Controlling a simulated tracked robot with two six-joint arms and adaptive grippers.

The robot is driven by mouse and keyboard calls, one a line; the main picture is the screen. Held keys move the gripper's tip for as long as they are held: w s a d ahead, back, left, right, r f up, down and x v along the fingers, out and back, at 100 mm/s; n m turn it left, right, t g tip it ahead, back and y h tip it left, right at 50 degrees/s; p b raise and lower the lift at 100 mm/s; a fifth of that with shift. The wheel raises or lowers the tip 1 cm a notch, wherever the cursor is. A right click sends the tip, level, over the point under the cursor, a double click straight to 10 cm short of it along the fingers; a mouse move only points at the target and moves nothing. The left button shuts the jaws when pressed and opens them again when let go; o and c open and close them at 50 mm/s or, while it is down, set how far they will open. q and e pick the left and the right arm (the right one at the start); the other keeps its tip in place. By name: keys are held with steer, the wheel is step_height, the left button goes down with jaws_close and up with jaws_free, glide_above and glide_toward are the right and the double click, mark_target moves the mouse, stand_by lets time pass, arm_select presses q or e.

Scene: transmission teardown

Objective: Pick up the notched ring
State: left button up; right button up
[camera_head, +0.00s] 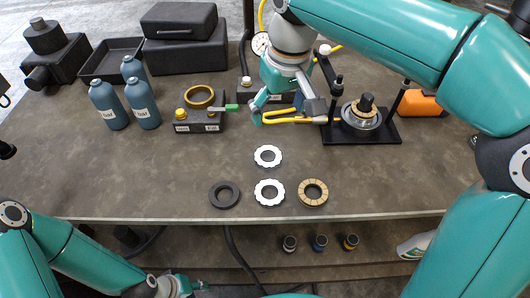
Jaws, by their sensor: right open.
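Several flat rings lie on the near middle of the table. Two are white with notched outer edges: a far white notched ring (268,165) and a nearer white notched ring (269,204). A dark ring (216,203) lies to the left and a tan segmented ring (313,201) to the right. I cannot tell for certain which is the task's notched ring. My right gripper (263,112) is open above the table, beyond the far white ring and apart from it. My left gripper (182,287) is low at the bottom edge, below the table's front edge; its fingers are unclear.
A dark block with a brass ring (200,97) and green lever stands left of my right gripper. Blue bottles (108,104) stand further left. A black press fixture (360,135) stands at right, near an orange box (424,104). The table (120,180) is clear around the rings.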

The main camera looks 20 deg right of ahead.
mark_target(268, 159)
steer(key=shift+o, duration=0.9)
steer(key=f, duration=0.3)
steer(key=w+f, duration=0.1)
steer(key=f, duration=0.7)
steer(key=shift+w+a, duration=0.25)
steer(key=shift+w, duration=0.05)
steer(key=shift+w+a+f+p, duration=0.1)
steer(key=shift+w+f+p, duration=0.05)
steer(key=shift+f, duration=0.75)
steer(key=shift+w+a+f+p, duration=0.1)
steer(key=shift+f+p, duration=0.05)
steer(key=shift+f, duration=0.75)
steer(key=shift+w+a+f+p, duration=0.1)
steer(key=shift+w+f+p, duration=0.05)
steer(key=shift+f, duration=0.75)
steer(key=shift+r, duration=0.1)
steer(key=c, duration=1.5)
